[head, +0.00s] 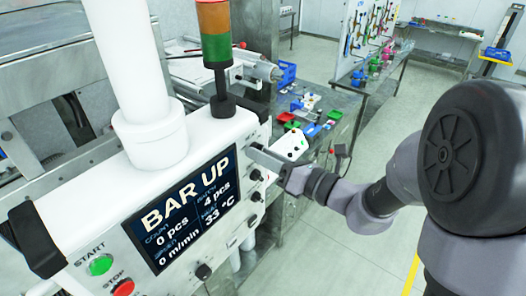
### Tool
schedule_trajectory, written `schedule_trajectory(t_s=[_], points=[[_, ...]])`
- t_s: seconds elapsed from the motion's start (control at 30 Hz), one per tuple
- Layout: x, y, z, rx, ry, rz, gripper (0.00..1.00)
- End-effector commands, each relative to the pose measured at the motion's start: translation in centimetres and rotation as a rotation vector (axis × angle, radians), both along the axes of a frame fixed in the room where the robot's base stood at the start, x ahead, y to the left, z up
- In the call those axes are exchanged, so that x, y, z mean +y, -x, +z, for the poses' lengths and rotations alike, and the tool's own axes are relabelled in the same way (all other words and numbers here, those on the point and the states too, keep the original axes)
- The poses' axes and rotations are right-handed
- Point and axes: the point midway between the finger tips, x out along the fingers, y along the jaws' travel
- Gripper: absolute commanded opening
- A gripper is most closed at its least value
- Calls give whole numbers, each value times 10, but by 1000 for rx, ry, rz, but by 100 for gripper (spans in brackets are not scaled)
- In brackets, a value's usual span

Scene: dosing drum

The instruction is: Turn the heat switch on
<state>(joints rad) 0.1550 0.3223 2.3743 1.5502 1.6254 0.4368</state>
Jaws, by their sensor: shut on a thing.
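The white control panel (120,215) carries a column of small black knobs and switches along its right edge. One black knob (256,175) shows just below my gripper, another (256,197) lies under it, and a third (252,220) is lower still. Their labels are too small to read, so I cannot tell which is the heat switch. My gripper (259,155) reaches in from the right to the panel's upper right edge. Its jaws are shut on a panel switch, mostly hidden behind the fingers.
The panel display (182,209) reads BAR UP, 0 pcs, 4 pcs, 0 m/min and 33 °C. A green START button (100,265) and red STOP button (123,287) sit at lower left. A signal tower (214,35) stands above. A cluttered bench (345,105) lies behind; floor is clear at right.

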Motion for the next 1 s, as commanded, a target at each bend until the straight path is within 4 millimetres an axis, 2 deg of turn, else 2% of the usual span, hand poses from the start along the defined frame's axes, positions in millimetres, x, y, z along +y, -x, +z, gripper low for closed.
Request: schedule_trajectory(t_s=[0.47,0.5,0.57,1.0], points=[[0,0,-1,11,-6,1,0],[0,0,-1,11,-6,1,36],[0,0,-1,11,-6,1,48],[-1,0,0,9,-7,0,49]])
